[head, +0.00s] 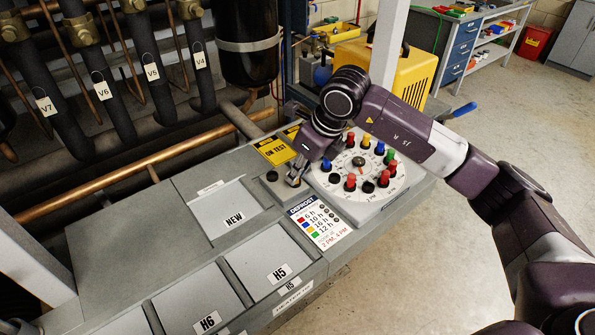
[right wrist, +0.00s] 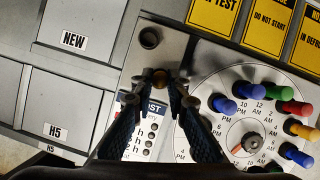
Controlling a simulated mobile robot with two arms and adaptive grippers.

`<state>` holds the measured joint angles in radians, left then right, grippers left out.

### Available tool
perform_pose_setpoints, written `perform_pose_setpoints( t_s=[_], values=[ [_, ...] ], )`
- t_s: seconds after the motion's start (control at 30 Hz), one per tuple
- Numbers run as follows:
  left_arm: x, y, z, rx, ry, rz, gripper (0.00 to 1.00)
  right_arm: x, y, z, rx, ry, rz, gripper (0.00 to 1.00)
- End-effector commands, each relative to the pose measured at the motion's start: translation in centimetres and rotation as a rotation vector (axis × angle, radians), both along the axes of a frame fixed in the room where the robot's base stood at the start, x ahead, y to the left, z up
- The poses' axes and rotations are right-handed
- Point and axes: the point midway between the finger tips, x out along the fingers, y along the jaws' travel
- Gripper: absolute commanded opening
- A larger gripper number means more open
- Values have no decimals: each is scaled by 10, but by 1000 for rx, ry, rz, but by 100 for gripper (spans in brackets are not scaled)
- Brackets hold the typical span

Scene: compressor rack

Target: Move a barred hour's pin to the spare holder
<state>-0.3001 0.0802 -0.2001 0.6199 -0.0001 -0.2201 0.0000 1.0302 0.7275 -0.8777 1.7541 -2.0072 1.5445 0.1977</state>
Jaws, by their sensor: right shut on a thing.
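The white round dial (head: 398,194) carries several coloured pins, among them a red pin (head: 350,181), a blue pin (head: 326,164) and a green pin (head: 389,157). Dark spots like empty holes show at its near edge. The spare holder, a dark round socket (head: 271,176) in a grey block, is left of the dial; it shows in the right wrist view (right wrist: 149,38) and looks empty. My right gripper (head: 293,181) is between socket and dial, shut on a small brownish thing (right wrist: 160,78), probably a pin; its colour is unclear. My left gripper is out of view.
The DEFROST card (head: 320,222) lists colours with hours and red text reading 2 PM, 4 PM. Yellow ON TEST tags (head: 276,151) lie behind the socket. Grey panels marked NEW (head: 226,208) and H5 (head: 270,262) are to the left. Copper pipes (head: 100,185) run behind.

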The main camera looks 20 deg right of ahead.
Motion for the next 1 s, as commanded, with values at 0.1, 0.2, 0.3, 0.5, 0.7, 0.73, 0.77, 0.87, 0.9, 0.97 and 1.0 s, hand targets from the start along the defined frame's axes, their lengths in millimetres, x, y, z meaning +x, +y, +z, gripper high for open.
perform_pose_setpoints(
  t_s=[0.1,0.2,0.3,0.5,0.7,0.73,0.77,0.87,0.9,0.97,1.0],
  values=[
    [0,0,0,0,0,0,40,0,0,0,0,0,0,19],
    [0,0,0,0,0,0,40,0,0,0,0,0,0,30],
    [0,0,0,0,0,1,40,0,0,0,0,0,0,34],
    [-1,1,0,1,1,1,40,0,0,0,0,0,0,34],
    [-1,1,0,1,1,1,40,-4,-4,18,0,-5,0,34],
    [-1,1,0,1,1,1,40,-6,-5,22,0,-4,0,34],
    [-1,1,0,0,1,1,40,-8,-7,28,0,-5,0,34],
    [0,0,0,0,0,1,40,-15,-11,49,1,-5,0,34],
    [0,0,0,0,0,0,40,-18,-14,57,-1,-6,-1,34],
    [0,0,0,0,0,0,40,-22,-16,69,1,-6,-1,34],
    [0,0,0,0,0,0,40,-24,-18,76,0,-5,0,34]
  ],
)
